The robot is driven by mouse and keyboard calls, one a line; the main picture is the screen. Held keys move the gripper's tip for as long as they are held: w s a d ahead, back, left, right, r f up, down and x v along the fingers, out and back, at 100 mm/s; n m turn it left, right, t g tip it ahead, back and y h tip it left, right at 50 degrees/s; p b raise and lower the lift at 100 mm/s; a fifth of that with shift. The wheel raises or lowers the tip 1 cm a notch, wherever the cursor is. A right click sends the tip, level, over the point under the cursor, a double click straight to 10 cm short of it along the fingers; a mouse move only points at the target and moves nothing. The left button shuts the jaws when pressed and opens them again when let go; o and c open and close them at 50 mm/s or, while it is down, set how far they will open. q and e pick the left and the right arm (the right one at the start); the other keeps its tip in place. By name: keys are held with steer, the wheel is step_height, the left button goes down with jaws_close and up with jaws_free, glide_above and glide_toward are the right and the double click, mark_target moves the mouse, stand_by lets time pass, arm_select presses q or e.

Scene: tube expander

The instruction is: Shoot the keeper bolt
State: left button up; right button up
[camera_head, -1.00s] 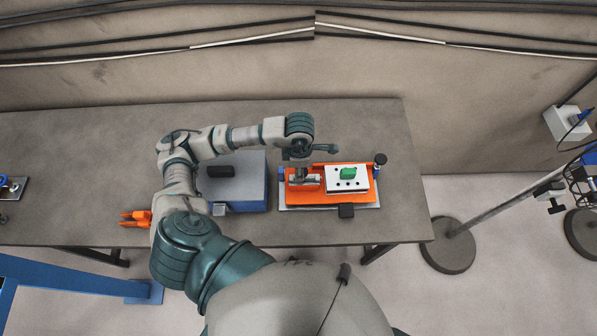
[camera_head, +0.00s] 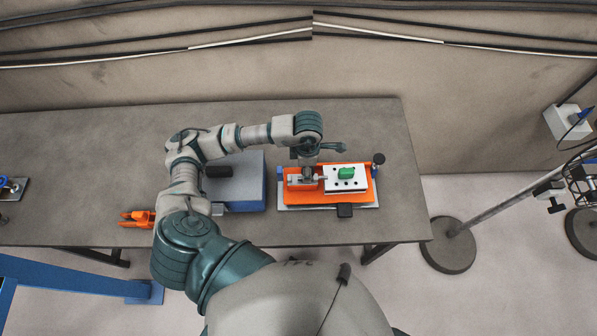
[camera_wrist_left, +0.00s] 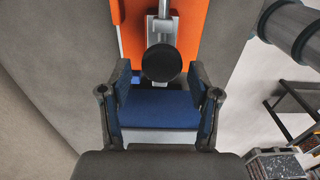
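The orange fixture plate (camera_head: 330,197) lies on the table right of centre and carries metal bolt hardware (camera_head: 294,183) at its left. In the left wrist view, a grey metal rod (camera_wrist_left: 162,20) runs along the orange plate (camera_wrist_left: 128,35) and ends in a round black knob (camera_wrist_left: 161,63), which I take as the bolt's handle. My left gripper (camera_head: 309,170) is over the fixture's left part. In the wrist view its two fingers (camera_wrist_left: 158,78) are apart, one on each side of the knob's near end, with no visible contact. A blue block (camera_wrist_left: 158,106) shows between them. My right gripper is not in view.
A white plate (camera_head: 345,185) with a green handle (camera_head: 346,173) sits on the fixture's right. A blue-grey box (camera_head: 247,180) with a black handle stands close left. An orange clamp-like item (camera_head: 137,218) lies further left.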

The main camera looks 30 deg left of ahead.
arm_select(q)
steer(key=shift+s, duration=0.1)
steer(key=shift+a+r+p, duration=0.25)
steer(key=shift+r+p, duration=0.35)
steer(key=shift+r, duration=0.4)
step_height(320, 180, up, 2)
steer(key=shift+d+r+p, duration=0.1)
steer(key=shift+r+p, duration=0.05)
steer(key=shift+p, duration=0.45)
steer(key=shift+r+p, duration=0.6)
steer(key=shift+r, duration=0.75)
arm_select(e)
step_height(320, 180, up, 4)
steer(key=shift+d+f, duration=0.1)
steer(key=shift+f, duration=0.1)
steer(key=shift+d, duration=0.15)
arm_select(q)
steer(key=shift+s+f, duration=0.1)
